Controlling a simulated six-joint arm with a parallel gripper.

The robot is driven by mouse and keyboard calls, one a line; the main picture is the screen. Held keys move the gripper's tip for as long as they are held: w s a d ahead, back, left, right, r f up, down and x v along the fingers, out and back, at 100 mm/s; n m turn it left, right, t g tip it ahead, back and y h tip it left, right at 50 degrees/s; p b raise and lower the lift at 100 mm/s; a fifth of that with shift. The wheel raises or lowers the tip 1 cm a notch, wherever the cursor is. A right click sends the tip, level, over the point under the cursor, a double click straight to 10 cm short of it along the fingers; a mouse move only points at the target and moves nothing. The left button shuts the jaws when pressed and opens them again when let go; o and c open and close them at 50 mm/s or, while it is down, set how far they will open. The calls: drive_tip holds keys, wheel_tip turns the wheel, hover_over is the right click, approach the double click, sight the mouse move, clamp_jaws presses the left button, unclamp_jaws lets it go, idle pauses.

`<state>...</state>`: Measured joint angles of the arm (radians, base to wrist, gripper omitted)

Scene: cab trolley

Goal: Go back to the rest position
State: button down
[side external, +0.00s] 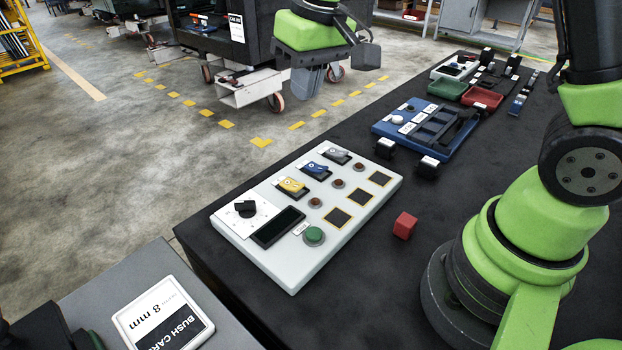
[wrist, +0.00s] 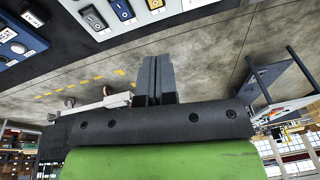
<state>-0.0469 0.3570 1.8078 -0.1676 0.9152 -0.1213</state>
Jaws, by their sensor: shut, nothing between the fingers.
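My gripper (side external: 310,80) hangs in the air at the top middle of the side external view, beyond the far edge of the dark table and over the floor. In the wrist view, the dark fingers of my gripper (wrist: 157,78) are together with nothing between them. The white control panel (side external: 234,228) lies on the table below and nearer the camera. It carries yellow, blue and grey switches, a black knob and a green button. Its edge also shows at the top of the wrist view (wrist: 118,33).
A red cube (side external: 404,225) sits right of the panel. A blue tray (side external: 381,129), small black-and-white blocks, a green bin (side external: 448,88) and a red bin (side external: 483,99) stand farther back. A grey surface with a card (side external: 163,318) is at front left. Black trolleys stand behind my gripper.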

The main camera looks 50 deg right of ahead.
drive_tip(key=s+r+m+t, duration=0.1)
drive_tip(key=s+r, duration=0.3)
drive_tip(key=s, duration=0.5)
drive_tip(key=s+r+m+t+y, duration=0.1)
drive_tip(key=s+r+t, duration=0.3)
drive_tip(key=s, duration=0.5)
drive_tip(key=shift+a+r+m, duration=0.15)
drive_tip(key=shift+r+m, duration=0.05)
drive_tip(key=shift+m, duration=0.1)
drive_tip(key=shift+s, duration=0.1)
idle(0.4)
